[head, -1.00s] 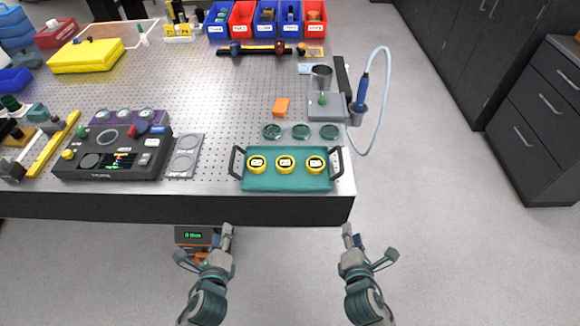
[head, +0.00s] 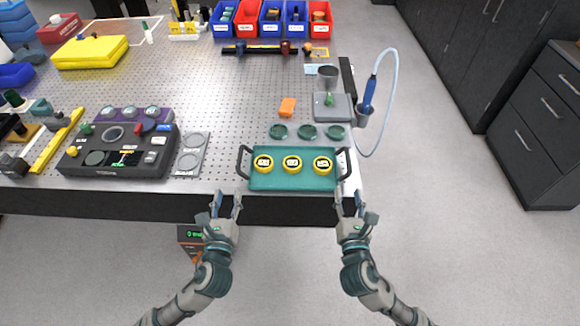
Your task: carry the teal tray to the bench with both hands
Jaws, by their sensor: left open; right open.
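The teal tray (head: 292,182) lies on the front right part of the perforated bench top (head: 225,110). It has a dark handle at its left end (head: 242,162) and another at its right end (head: 346,162). Three yellow round pieces with labels (head: 292,164) stand on it in a row. My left gripper (head: 226,200) is open and empty, in front of the bench edge, below and a little left of the left handle. My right gripper (head: 348,202) is open and empty, just below the right handle. Neither gripper visibly holds a handle.
A stand with a blue tool and pale cable (head: 370,92) is at the right edge. A dark control box (head: 118,150) and a grey plate (head: 190,154) are to the left.

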